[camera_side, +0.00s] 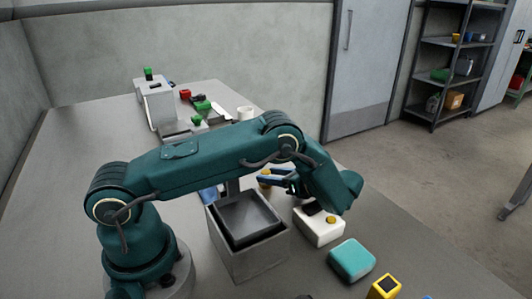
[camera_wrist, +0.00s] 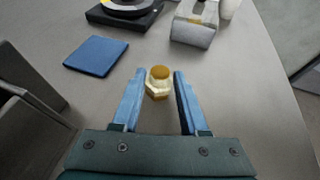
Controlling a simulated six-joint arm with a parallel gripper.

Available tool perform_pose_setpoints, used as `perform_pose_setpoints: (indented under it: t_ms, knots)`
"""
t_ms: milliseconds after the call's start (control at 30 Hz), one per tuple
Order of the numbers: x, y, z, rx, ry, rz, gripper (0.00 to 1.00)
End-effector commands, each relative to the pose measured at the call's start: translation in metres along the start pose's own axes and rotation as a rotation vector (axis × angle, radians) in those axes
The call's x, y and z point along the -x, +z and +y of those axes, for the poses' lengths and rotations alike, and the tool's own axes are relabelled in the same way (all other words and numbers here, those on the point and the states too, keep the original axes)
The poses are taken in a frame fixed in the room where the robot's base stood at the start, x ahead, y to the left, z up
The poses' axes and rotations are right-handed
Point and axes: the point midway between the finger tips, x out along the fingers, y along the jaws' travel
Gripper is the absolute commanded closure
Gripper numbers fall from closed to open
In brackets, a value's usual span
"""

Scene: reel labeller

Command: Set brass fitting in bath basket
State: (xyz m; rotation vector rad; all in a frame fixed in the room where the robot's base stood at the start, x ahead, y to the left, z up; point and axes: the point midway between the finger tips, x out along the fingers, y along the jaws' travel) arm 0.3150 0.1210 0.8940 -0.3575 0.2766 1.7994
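The brass fitting (camera_wrist: 158,83), a gold nut-shaped piece with a paler middle, stands on the grey table in the wrist view. It is partly visible in the side view (camera_side: 265,173) beside my fingers. My gripper (camera_wrist: 159,74) is open, its two blue fingers on either side of the fitting, with narrow gaps showing. In the side view my gripper (camera_side: 275,178) is low behind the grey bath (camera_side: 250,262). A dark open basket (camera_side: 236,238), apparently the bath basket, sits inside the bath's top. The basket looks empty.
A blue pad (camera_wrist: 96,55) lies ahead left, near a black device with a disc (camera_wrist: 124,12). A grey-white unit (camera_wrist: 194,25) stands ahead right. A white button box (camera_side: 318,228), a teal block (camera_side: 351,260) and a yellow block (camera_side: 384,288) are right of the bath.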

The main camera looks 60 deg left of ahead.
Motion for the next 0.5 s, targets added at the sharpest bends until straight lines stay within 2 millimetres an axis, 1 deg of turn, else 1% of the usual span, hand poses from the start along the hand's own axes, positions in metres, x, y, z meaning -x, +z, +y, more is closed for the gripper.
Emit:
perform_pose_setpoints:
  t_ms: [367,500]
  knots:
    - [0.001,0.001,0.000,0.001,0.000,0.000,0.41]
    - [0.013,0.001,-0.001,0.003,-0.004,0.000,0.41]
